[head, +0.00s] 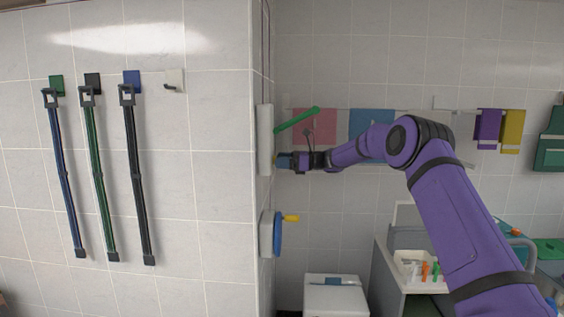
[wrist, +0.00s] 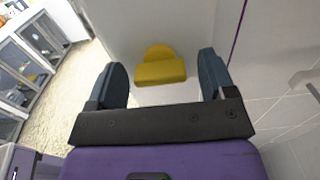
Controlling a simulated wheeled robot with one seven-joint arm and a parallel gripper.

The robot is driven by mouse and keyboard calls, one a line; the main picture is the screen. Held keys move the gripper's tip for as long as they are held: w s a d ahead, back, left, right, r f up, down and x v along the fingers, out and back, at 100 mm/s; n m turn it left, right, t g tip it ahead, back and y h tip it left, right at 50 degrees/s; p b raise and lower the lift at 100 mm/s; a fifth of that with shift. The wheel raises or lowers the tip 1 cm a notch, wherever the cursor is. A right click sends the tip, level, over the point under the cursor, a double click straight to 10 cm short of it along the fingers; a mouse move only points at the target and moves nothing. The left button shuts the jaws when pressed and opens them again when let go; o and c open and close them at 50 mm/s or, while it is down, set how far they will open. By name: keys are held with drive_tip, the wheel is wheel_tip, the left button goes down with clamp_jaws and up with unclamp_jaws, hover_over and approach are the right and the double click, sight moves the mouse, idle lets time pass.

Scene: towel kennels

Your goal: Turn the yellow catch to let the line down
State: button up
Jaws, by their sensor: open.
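The yellow catch (wrist: 161,72) is a rounded disc with a flat bar, fixed on a pale surface in the wrist view. My gripper (wrist: 163,64) is open, with one dark blue finger on each side of the catch and visible gaps between. The catch appears ahead of the fingers; contact does not show. In the head view my gripper (head: 281,161) is close to the white plate (head: 265,140) on the wall corner, below a green lever (head: 297,120). There my fingers mostly hide the catch.
Below the plate, a blue wheel (head: 278,234) with a yellow knob (head: 292,218) juts from the wall. Leads (head: 97,175) hang on the left wall. Towels (head: 489,130) hang on a line at the back. A white bin (head: 336,298) and a counter stand below.

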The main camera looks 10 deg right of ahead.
drive_tip(key=shift+a, duration=0.1)
drive_tip(key=c, duration=0.9)
drive_tip(key=shift+c, duration=0.2)
